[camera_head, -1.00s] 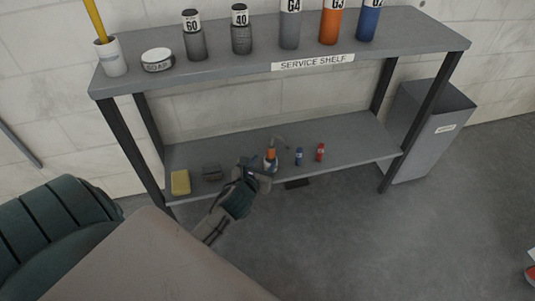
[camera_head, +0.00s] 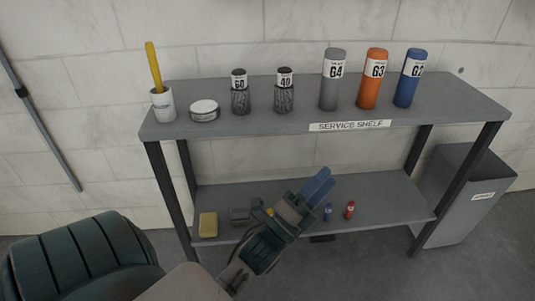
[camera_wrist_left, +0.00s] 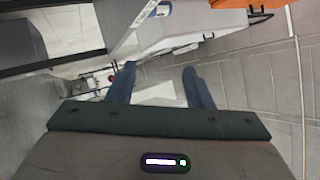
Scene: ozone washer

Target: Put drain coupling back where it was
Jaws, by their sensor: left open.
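My left gripper (camera_head: 318,184) is raised in front of the service shelf's lower board (camera_head: 375,194), its blue fingers pointing up and right. In the left wrist view its two fingers (camera_wrist_left: 158,84) are apart with nothing held between them. A small dark grey part (camera_head: 240,216) sits on the lower board, left of the gripper. It may be the drain coupling, but it is too small to tell. A bit of orange (camera_head: 270,212) shows beside my gripper, which hides most of that thing. My right gripper is not in view.
A yellow sponge (camera_head: 208,225), a small blue bottle (camera_head: 327,212) and a small red bottle (camera_head: 350,210) stand on the lower board. The top board (camera_head: 300,118) carries a cup, a soap tin, jars and cylinders. A grey bin (camera_head: 465,200) stands at right.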

